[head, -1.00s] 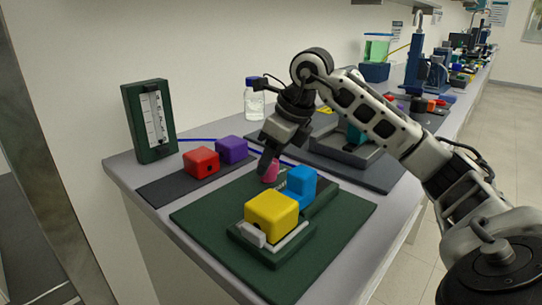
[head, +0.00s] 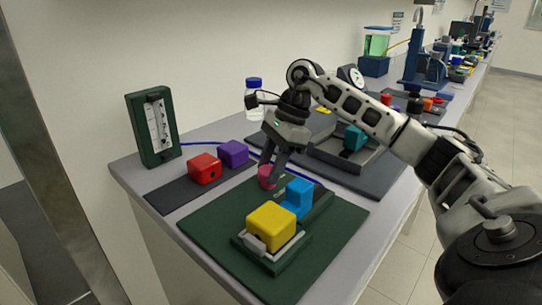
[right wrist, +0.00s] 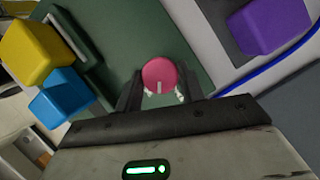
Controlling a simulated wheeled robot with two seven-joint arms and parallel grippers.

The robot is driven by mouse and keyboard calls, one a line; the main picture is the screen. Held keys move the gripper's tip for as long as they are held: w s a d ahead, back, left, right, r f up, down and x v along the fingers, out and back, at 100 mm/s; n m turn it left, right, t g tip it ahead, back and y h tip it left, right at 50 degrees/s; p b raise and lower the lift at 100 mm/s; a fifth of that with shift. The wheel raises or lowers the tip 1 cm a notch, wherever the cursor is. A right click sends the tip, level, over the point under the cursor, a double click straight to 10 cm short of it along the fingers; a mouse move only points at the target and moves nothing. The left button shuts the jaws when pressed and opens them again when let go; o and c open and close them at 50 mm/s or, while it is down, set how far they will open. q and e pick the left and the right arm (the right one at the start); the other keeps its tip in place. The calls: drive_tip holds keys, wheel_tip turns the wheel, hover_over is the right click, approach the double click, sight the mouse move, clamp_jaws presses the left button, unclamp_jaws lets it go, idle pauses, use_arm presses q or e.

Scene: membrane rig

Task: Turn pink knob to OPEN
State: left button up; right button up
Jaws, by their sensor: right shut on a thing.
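The pink knob (head: 266,177) stands on the dark green mat (head: 215,226), beside a blue block (head: 298,197). In the right wrist view the pink knob (right wrist: 160,74) is round, with a pale line on its face pointing toward the gripper. My right gripper (head: 269,176) reaches down from above and is shut on the knob, one finger on each side of it. In the right wrist view the fingers of the right gripper (right wrist: 158,92) flank the knob. I see no OPEN label. My left gripper is not in view.
A yellow block (head: 271,226) sits in a holder at the mat's front. Red (head: 204,168) and purple (head: 233,153) blocks stand to the left. A green-framed gauge (head: 153,126) and a blue-capped bottle (head: 254,98) stand behind. A grey tray (head: 330,152) lies to the right.

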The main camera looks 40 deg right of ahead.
drive_tip(key=n, duration=0.1)
drive_tip(key=n+g+p, duration=0.1)
drive_tip(key=n, duration=0.1)
drive_tip(key=shift+w+r+n, duration=0.15)
drive_tip(key=shift+n, duration=0.15)
drive_tip(key=n+g, duration=0.1)
drive_tip(key=n, duration=0.1)
drive_tip(key=shift+w+n+p, duration=0.1)
drive_tip(key=shift+n+p, duration=0.2)
drive_tip(key=shift+p, duration=0.1)
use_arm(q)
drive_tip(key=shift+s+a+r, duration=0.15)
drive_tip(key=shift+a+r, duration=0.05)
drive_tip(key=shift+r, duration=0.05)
use_arm(e)
drive_tip(key=shift+n+g, duration=0.3)
drive_tip(key=shift+n, duration=0.2)
drive_tip(key=o, duration=1)
use_arm(q)
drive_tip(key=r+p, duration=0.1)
drive_tip(key=p, duration=0.2)
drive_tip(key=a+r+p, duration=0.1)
drive_tip(key=p, duration=0.2)
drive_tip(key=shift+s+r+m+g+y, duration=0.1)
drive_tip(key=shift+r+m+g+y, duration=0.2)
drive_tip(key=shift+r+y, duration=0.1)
use_arm(e)
drive_tip(key=v, duration=1.6)
drive_tip(key=shift+w, duration=0.15)
